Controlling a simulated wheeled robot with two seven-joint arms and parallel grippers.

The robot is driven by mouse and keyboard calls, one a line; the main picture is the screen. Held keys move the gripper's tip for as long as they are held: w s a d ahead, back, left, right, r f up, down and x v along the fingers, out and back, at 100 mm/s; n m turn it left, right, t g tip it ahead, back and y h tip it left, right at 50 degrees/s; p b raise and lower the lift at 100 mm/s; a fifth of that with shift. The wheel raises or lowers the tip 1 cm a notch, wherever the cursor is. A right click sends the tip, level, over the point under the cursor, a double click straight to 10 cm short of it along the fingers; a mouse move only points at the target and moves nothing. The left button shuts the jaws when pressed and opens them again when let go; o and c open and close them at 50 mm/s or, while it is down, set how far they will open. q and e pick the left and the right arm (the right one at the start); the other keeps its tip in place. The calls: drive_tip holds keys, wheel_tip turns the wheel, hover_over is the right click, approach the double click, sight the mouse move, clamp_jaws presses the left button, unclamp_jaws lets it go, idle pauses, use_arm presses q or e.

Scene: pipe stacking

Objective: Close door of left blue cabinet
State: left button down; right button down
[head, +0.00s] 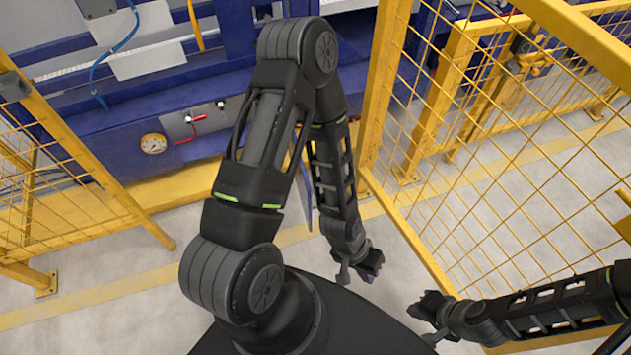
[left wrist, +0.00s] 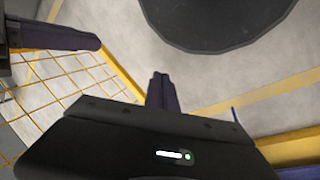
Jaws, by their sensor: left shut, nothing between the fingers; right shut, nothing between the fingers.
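A blue machine cabinet (head: 110,140) with a gauge and red-handled valves stands at the back left, behind a yellow base strip. A thin blue panel (head: 303,185), seen nearly edge-on, stands out beside my left arm and looks like an open door. The arm hides much of it, including any hinge. A thin blue edge (left wrist: 235,116) at the right of the left wrist view may be the same panel. My left gripper (head: 358,270) is shut and empty, pointing down, apart from the panel and to its lower right. My right gripper (head: 428,308) is shut and empty at the lower right.
A yellow mesh fence (head: 480,200) stands close on the right of both grippers. Another yellow mesh fence (head: 60,160) stands at the left. Bare grey floor (head: 130,285) with a yellow line lies before the cabinet.

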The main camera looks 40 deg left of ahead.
use_arm(q)
drive_tip(key=w+a+f+m+g+y+b, duration=0.1)
drive_tip(key=w+a+f+m+b, duration=0.2)
drive_tip(key=w+a+f+b, duration=0.35)
drive_tip(key=w+a+f+m+b, duration=0.35)
drive_tip(key=w+b, duration=0.35)
drive_tip(key=w, duration=0.5)
drive_tip(key=w+a+r+m+g+y+b, duration=0.1)
drive_tip(key=w+a+r+y+b, duration=0.1)
drive_tip(key=a, duration=0.6)
drive_tip(key=w+a+r+m+y+b, duration=0.2)
drive_tip(key=w+a+b, duration=0.3)
drive_tip(key=a, duration=0.4)
drive_tip(key=shift+w+a+r+g+y, duration=0.2)
drive_tip(key=shift+w+r+g+y, duration=0.1)
drive_tip(key=shift+w+g+y, duration=0.15)
drive_tip(key=shift+s, duration=0.1)
drive_tip(key=s+a+f+b, duration=0.1)
drive_tip(key=s+a+f, duration=0.3)
drive_tip(key=f, duration=0.5)
drive_tip(key=shift+s+f, duration=0.4)
drive_tip(key=shift+s, duration=0.05)
